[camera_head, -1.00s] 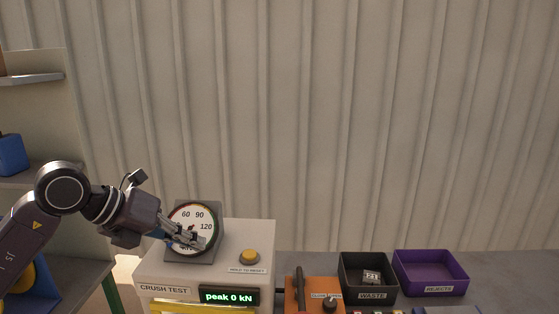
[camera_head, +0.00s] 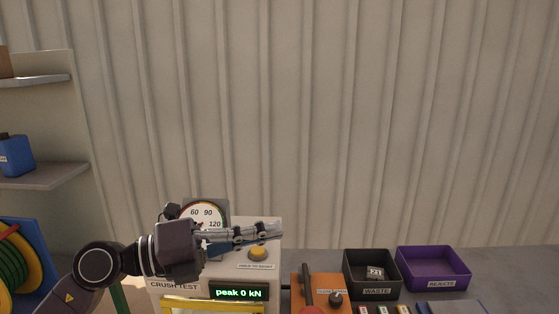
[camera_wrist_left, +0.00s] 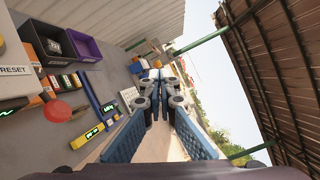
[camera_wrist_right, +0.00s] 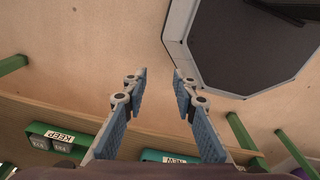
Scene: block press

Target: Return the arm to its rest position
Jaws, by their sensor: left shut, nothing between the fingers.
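My left gripper (camera_head: 262,232) is shut and empty. In the head view it reaches to the right in front of the crush tester's dial (camera_head: 203,214), near the yellow button (camera_head: 257,253). Its fingers also show together in the left wrist view (camera_wrist_left: 160,82). The crush tester's display (camera_head: 238,292) reads "peak 0 kN". My right gripper (camera_wrist_right: 160,75) shows only in the right wrist view. Its fingers are apart with nothing between them, above a tan surface.
A black waste bin (camera_head: 373,290) with a block in it and a purple rejects bin (camera_head: 432,281) stand at the right. An orange lever box (camera_head: 322,288) is beside the tester. Shelves (camera_head: 45,177) stand at the left. A grey-rimmed dark panel (camera_wrist_right: 245,50) shows near my right gripper.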

